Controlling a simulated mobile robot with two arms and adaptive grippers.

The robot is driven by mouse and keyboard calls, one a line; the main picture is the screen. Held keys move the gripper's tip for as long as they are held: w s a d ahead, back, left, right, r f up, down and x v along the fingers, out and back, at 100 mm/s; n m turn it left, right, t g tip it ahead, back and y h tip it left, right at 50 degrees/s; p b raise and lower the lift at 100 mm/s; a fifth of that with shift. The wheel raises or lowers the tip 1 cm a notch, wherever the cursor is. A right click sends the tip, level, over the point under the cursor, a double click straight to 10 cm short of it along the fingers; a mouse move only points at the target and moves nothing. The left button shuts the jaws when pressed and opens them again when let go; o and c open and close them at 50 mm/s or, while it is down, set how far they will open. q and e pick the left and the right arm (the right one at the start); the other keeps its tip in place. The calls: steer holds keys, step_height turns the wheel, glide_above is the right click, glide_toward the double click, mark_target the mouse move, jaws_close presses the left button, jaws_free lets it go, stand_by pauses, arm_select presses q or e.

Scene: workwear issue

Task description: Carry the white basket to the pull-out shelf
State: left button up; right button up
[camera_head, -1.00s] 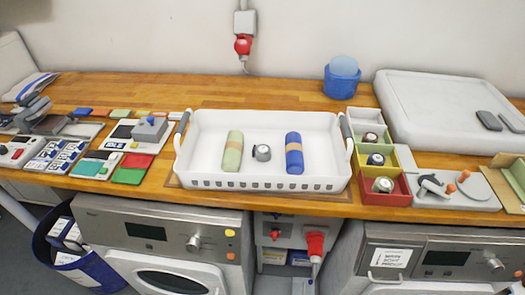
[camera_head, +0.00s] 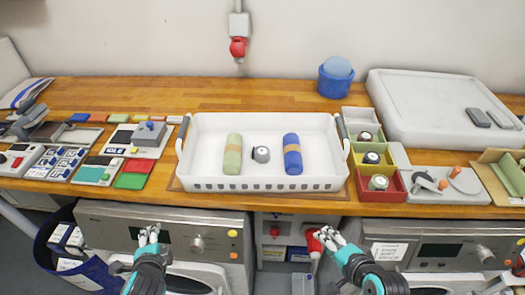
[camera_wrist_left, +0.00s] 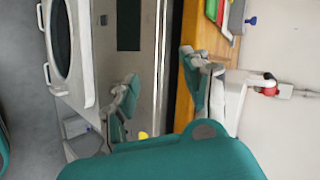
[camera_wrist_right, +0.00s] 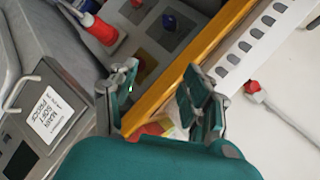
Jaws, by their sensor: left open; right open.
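The white basket (camera_head: 216,185) stands upright on the wooden counter in the head view, with grey handles at its left and right ends. It holds a green roll (camera_head: 232,154), a blue roll (camera_head: 292,154) and a small round grey item (camera_head: 261,154). My left gripper (camera_head: 149,234) is open and empty, in front of the counter edge, below and left of the basket. My right gripper (camera_head: 325,237) is open and empty, in front of the counter, below the basket's right end. The basket's slotted wall shows in the right wrist view (camera_wrist_right: 249,52). I cannot make out a pull-out shelf.
Colored bins (camera_head: 391,190) stand close to the basket's right end. Cards and small devices (camera_head: 90,170) lie to its left. A blue tub (camera_head: 336,82) and a large white lidded box (camera_head: 430,105) stand behind right. Bare wood (camera_head: 200,92) lies behind the basket. Washing machines are below.

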mark_target(179, 141)
arm_select(q)
steer(key=w+d+r+m+t+h, duration=0.3)
steer(key=w+r+m+t, duration=0.4)
steer(key=m, duration=1.3)
steer(key=shift+w+r+m+t+h, duration=0.3)
steer(key=shift+w+r+m+t, duration=0.1)
steer(key=shift+w+r, duration=1.75)
arm_select(e)
steer(key=w+d+r+m+t+h, duration=0.1)
steer(key=w+d+r+m+t, duration=0.2)
steer(key=m, duration=0.8)
steer(key=w+d+r+m+t+h, duration=0.2)
steer(key=w+d+r+m+t, duration=0.2)
steer(key=w+r+m, duration=0.4)
steer(key=shift+w+d+r+m+t, duration=0.25)
steer(key=shift+r+m+t, duration=0.35)
steer(key=shift+m, duration=1)
steer(key=shift+f, duration=0.1)
arm_select(q)
steer(key=w, duration=1.7)
steer(key=shift+w, duration=0.15)
arm_select(e)
steer(key=w, duration=1.7)
steer(key=shift+w+f, duration=0.1)
steer(key=shift+w, duration=0.1)
arm_select(q)
jaws_close()
arm_select(e)
jaws_close()
